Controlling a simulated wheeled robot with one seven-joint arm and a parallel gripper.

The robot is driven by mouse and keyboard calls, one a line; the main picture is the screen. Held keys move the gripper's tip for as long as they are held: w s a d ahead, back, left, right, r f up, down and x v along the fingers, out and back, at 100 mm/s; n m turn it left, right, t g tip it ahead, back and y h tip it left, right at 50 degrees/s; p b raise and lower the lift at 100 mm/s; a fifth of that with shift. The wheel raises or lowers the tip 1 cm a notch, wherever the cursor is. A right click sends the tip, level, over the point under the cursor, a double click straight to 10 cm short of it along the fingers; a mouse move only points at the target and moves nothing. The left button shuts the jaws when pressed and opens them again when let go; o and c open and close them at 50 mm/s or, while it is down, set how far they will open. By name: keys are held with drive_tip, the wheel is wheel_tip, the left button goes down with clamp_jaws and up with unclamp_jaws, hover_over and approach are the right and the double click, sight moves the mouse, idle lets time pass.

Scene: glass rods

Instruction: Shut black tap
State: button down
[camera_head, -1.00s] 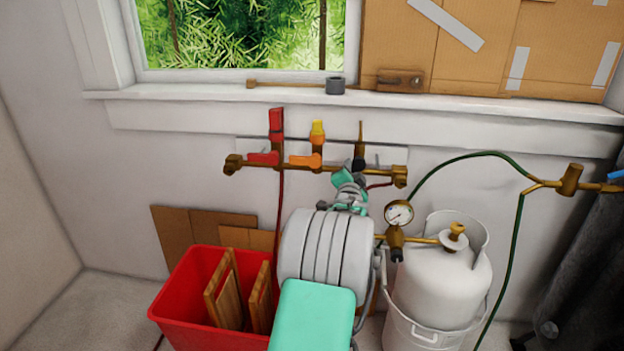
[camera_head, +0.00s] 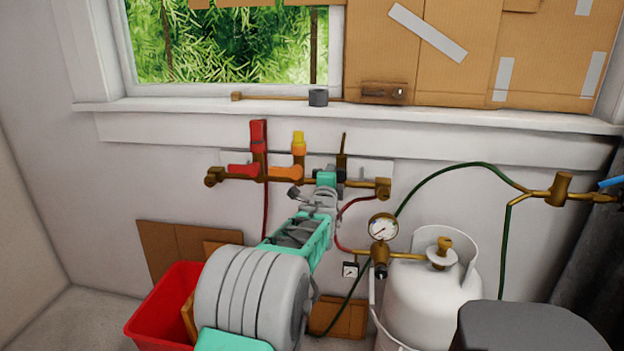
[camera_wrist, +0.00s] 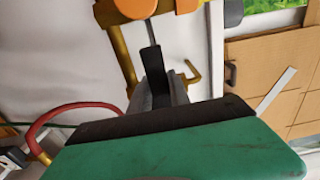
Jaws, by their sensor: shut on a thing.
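The black tap (camera_head: 342,174) sits at the right part of the brass pipe (camera_head: 365,186) on the wall, right of the orange tap (camera_head: 284,173). My gripper (camera_head: 327,180) is at it and covers most of it in the head view. In the wrist view, the black handle (camera_wrist: 153,67) stands up between my gripper's grey fingers (camera_wrist: 165,95), which are shut on it. The green and black gripper body hides the fingers' lower part. The handle's exact angle to the pipe is hard to tell.
The red tap (camera_head: 243,171) is further left on the pipe. Below are a gauge (camera_head: 383,227), a white gas tank (camera_head: 428,295) and a red bin (camera_head: 150,318). A green hose (camera_head: 440,174) arcs to the right. The window sill (camera_head: 200,104) runs above the pipe.

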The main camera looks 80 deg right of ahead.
drive_tip(key=shift+s, duration=0.2)
drive_tip(key=c, duration=1.4)
unclamp_jaws()
drive_tip(key=shift+o, duration=1)
drive_tip(key=shift+w, duration=0.15)
drive_tip(key=a, duration=0.7)
drive_tip(key=shift+a, duration=0.4)
